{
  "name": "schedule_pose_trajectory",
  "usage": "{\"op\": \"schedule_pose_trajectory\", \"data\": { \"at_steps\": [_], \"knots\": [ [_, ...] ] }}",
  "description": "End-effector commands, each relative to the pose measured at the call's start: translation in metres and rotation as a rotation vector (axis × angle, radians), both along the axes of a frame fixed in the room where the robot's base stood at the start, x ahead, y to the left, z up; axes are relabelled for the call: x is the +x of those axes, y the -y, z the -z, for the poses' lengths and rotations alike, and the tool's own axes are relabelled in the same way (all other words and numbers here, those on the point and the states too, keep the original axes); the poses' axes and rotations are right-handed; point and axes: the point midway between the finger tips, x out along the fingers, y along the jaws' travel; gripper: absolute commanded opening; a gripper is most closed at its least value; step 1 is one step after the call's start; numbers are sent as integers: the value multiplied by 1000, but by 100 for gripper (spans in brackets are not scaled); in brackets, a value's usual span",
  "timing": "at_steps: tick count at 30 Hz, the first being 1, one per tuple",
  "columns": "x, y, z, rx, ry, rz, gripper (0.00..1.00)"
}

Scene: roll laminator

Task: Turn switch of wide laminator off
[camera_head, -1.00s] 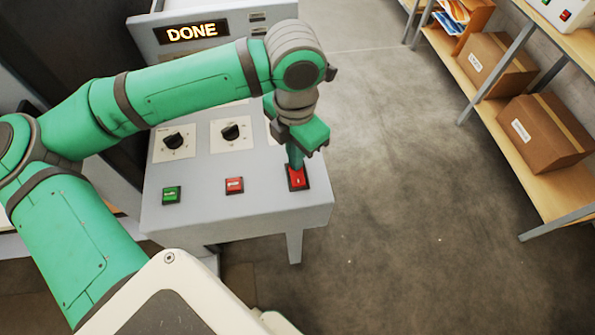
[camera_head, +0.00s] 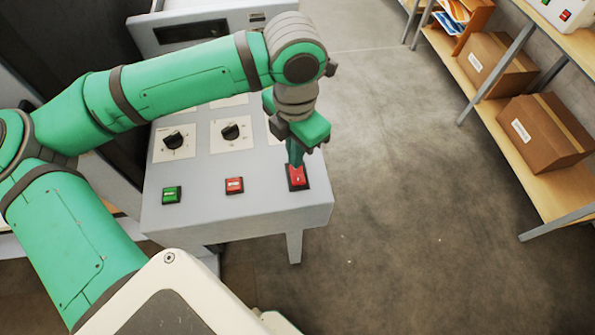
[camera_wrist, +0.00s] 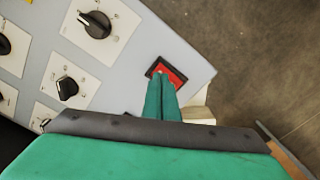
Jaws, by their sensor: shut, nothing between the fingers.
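The wide laminator's grey control panel (camera_head: 200,215) fills the middle of the head view. The red rocker switch (camera_head: 298,178) sits in a black frame near the panel's right end; it also shows in the wrist view (camera_wrist: 171,70). My gripper (camera_head: 296,163) points down at this switch, shut and empty. Its fingertips (camera_wrist: 162,78) are at the switch and cover part of it; I cannot tell whether they press on it. The display (camera_head: 192,32) at the back of the laminator is dark.
A green button (camera_head: 172,195) and a red button (camera_head: 234,185) sit left of the switch. Black knobs (camera_head: 173,140) (camera_head: 231,131) are behind them. A shelf (camera_head: 550,190) with cardboard boxes (camera_head: 545,135) stands at the right. The floor between is clear.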

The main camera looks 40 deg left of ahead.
Motion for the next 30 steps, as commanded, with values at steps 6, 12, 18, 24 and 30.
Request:
{"op": "schedule_pose_trajectory", "data": {
  "at_steps": [6, 12, 18, 24, 30],
  "knots": [
    [0, 0, -15, 2, 0, 0, 0],
    [0, 0, -29, 1, 0, 0, 0],
    [0, 0, -43, 1, 0, -1, 0],
    [0, 0, -51, 1, 0, 0, 0],
    [0, 0, -52, 0, 0, 0, 0]
  ]
}}
